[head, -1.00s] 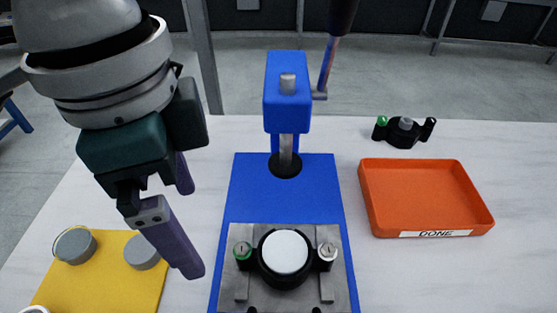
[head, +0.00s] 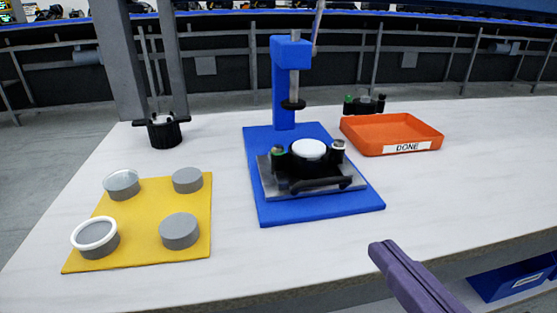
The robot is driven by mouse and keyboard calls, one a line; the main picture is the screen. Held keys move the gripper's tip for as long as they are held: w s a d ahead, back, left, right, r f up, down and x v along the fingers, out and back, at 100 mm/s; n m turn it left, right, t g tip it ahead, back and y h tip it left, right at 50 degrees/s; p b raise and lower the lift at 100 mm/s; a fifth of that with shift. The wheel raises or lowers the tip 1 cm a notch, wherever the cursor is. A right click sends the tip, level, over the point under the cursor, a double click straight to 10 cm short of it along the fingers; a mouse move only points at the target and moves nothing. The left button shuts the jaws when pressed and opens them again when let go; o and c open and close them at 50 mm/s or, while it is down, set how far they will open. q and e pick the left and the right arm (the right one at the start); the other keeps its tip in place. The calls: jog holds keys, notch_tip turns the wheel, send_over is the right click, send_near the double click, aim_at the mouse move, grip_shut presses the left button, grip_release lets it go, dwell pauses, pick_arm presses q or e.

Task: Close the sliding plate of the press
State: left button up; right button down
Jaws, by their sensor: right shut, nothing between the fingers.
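The blue press (head: 282,80) stands on a blue base (head: 315,212) in the middle of the table. Its grey sliding plate (head: 268,180) lies on the front part of the base, with a black handle (head: 320,184) along its near side. A black holder with a white disc (head: 309,149) sits on the plate, forward of the ram's black foot (head: 293,104). My right gripper (head: 386,250) shows at the lower right as purple fingers held together, empty, nearer than the base and apart from the plate. My left gripper is out of view.
A yellow mat (head: 140,232) with several grey cans, one with a white ring, lies left. A black holder (head: 165,131) stands behind it. An orange DONE tray (head: 390,140) and another black holder (head: 365,104) are right. Bare table lies in front of the press.

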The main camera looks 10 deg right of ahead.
aim_at(327, 183)
jog(key=b+x, duration=0.1)
jog(key=x, duration=1.2)
jog(key=shift+w+d+b, duration=0.15)
jog(key=shift+w+b, duration=0.15)
jog(key=shift+b, duration=0.05)
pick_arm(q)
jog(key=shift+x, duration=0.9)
pick_arm(e)
jog(key=shift+w, duration=0.3)
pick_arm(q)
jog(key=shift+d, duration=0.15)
